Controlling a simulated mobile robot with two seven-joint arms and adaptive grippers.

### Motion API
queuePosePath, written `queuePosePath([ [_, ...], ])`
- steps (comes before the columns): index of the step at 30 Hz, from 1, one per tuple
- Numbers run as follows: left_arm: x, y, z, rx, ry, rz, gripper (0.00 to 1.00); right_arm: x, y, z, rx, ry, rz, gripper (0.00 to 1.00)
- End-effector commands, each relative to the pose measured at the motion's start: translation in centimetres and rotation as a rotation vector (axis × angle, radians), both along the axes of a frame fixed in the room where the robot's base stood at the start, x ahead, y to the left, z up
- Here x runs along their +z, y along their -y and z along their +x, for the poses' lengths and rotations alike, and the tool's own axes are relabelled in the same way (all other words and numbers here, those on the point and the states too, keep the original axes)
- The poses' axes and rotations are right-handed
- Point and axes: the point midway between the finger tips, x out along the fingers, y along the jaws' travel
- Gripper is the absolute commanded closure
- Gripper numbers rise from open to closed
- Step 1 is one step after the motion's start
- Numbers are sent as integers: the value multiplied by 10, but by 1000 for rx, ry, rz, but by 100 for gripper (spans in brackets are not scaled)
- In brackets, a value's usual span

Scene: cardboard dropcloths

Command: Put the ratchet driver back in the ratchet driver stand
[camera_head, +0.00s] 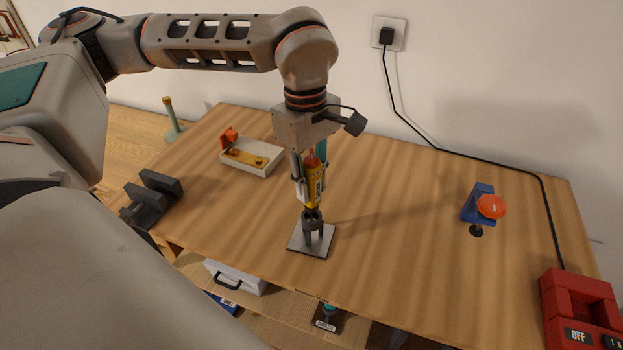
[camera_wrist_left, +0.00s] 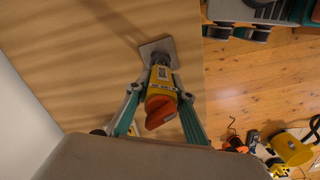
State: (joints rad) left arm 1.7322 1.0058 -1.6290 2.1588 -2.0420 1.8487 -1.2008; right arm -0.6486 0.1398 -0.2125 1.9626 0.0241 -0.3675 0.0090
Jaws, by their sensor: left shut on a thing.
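The ratchet driver (camera_head: 315,188) has a yellow body, a dark lower end and an orange top. It hangs upright in my left gripper (camera_head: 311,190), which is shut on it. In the left wrist view the driver (camera_wrist_left: 162,90) sits between the fingers, orange end toward the camera. The ratchet driver stand (camera_head: 322,247) is a dark pronged holder on a square grey plate. The plate also shows in the left wrist view (camera_wrist_left: 169,44). The driver's lower end is at the holder's top; I cannot tell how deep it sits. My right gripper is not in view.
A pale tray (camera_head: 246,166) with orange and yellow parts lies behind left. A dark block-like holder (camera_head: 150,203) is at the left edge. A blue and orange tool (camera_head: 482,206) and a red OFF box (camera_head: 580,306) are right. A cable crosses behind. The table between is clear.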

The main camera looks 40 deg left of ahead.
Motion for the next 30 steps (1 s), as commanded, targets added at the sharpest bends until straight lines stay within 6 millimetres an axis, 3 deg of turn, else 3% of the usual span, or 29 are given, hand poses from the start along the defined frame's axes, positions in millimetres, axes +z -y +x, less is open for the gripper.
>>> queuePosePath([
  [30, -33, 0, 0, 1, 1, 0, 100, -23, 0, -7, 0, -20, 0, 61],
])
